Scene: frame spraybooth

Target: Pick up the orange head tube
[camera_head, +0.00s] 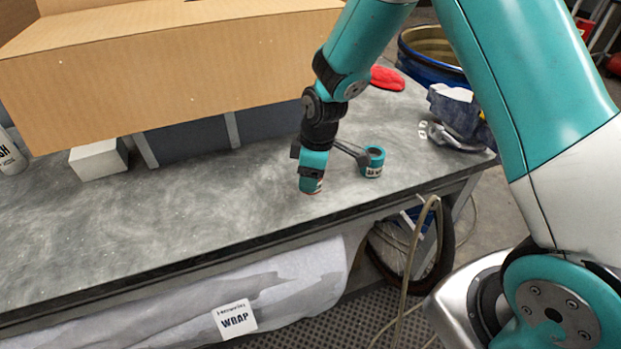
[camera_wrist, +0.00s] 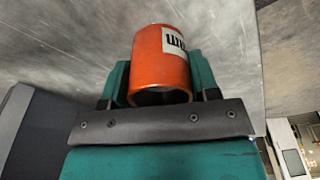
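The orange head tube (camera_wrist: 160,62) lies between the two teal fingers of my gripper (camera_wrist: 161,82) in the wrist view. It has a white label with dark lettering, and its open end faces the camera. A finger sits close against each side, with no clear gap. In the head view my gripper (camera_head: 312,178) points down at the bench, and only a little of the orange tube (camera_head: 314,187) shows at its lower end. I cannot tell whether the tube touches the bench.
A teal labelled ring-shaped tube (camera_head: 373,162) stands just right of my gripper on the grey bench (camera_head: 200,215). A cardboard box (camera_head: 170,75) fills the back left. A white block (camera_head: 98,159), red cloth (camera_head: 387,78) and crumpled blue-grey item (camera_head: 455,112) lie around. The bench's front left is clear.

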